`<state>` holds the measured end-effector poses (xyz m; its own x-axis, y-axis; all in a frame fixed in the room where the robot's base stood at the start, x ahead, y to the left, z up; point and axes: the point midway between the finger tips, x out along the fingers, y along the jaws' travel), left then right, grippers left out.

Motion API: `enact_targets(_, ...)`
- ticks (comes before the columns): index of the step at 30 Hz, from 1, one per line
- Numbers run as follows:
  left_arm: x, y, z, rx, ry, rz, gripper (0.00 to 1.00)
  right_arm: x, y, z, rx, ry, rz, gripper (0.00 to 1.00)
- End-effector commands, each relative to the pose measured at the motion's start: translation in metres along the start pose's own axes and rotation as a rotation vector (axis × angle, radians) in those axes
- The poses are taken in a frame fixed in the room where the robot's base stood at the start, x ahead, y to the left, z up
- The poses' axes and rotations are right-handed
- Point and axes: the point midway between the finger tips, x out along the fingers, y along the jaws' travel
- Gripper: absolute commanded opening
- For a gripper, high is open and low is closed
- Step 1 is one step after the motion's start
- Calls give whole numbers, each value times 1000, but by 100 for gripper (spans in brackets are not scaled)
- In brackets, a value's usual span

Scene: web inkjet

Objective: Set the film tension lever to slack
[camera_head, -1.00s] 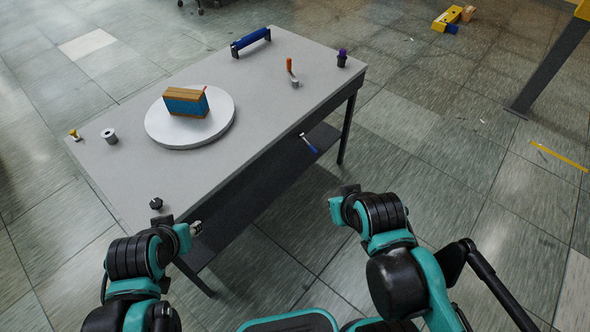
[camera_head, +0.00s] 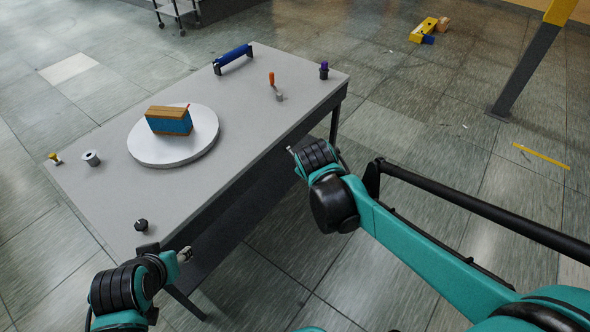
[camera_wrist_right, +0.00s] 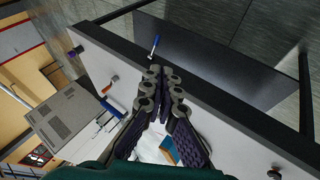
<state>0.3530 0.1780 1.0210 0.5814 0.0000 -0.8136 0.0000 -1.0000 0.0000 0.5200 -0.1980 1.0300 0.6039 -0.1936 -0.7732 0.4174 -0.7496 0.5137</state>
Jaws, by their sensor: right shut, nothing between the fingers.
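A lever with a blue handle (camera_wrist_right: 154,45) sits at the table's front edge in the right wrist view. In the head view my right arm hides it. A second lever with an orange handle (camera_head: 271,79) stands upright on a grey base on the tabletop. I cannot tell which one is the film tension lever. My right gripper (camera_wrist_right: 160,82) is shut and empty, its tips a little short of the blue handle. It also shows in the head view (camera_head: 292,151), by the table's front edge. My left gripper (camera_head: 185,254) is near the table's near corner, its fingers too small to judge.
The grey table (camera_head: 205,185) carries a white turntable (camera_head: 150,154) with an orange-and-blue block (camera_head: 170,121), a blue roller (camera_head: 233,57), a purple-topped knob (camera_head: 323,70), a black knob (camera_head: 141,225), a grey spool (camera_head: 91,158) and a yellow knob (camera_head: 55,158). Floor right of the table is open.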

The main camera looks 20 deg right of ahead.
Motion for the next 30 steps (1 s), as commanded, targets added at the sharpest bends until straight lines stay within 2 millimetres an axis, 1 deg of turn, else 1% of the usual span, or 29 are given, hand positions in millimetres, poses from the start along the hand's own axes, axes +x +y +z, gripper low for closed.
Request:
enact_targets(1, 5, 0, 3, 0, 0, 0, 44, 25, 3, -13, -83, -7, 22, 0)
enact_targets(4, 9, 0, 7, 0, 0, 0, 44, 70, 8, -35, -260, -27, 70, 0)
enact_targets(8, 15, 0, 11, 0, 0, 0, 44, 132, 6, -57, -486, -60, 132, 0)
enact_targets(9, 17, 0, 12, 0, 0, 0, 44, 152, 3, -63, -556, -72, 150, 0)
enact_targets(11, 20, 0, 14, 0, 0, 0, 44, 182, -3, -70, -658, -91, 177, 0)
enact_targets(12, 22, 0, 15, 0, 0, 0, 44, 203, -8, -73, -728, -105, 195, 0)
enact_targets(13, 23, 0, 16, 0, 0, 0, 44, 218, -12, -76, -781, -116, 209, 0)
enact_targets(14, 24, 0, 17, 0, 0, 0, 44, 233, -18, -77, -832, -127, 222, 0)
enact_targets(15, 26, 0, 19, 0, 0, 0, 44, 253, -25, -78, -899, -143, 239, 0)
enact_targets(17, 29, 0, 20, 0, 0, 0, 44, 281, -37, -78, -997, -168, 265, 0)
enact_targets(18, 30, 0, 22, 0, 0, 0, 44, 299, -45, -78, -1059, -184, 280, 0)
enact_targets(21, 33, 0, 24, 0, 0, 0, 44, 335, -65, -72, -1193, -224, 314, 0)
enact_targets(24, 36, 0, 25, 0, 0, 0, 44, 361, -82, -66, -1291, -255, 337, 0)
enact_targets(27, 37, 0, 26, 0, 0, 0, 44, 376, -92, -61, -1355, -277, 352, 0)
enact_targets(30, 37, 0, 26, 0, 0, 0, 44, 383, -97, -58, -1385, -288, 360, 0)
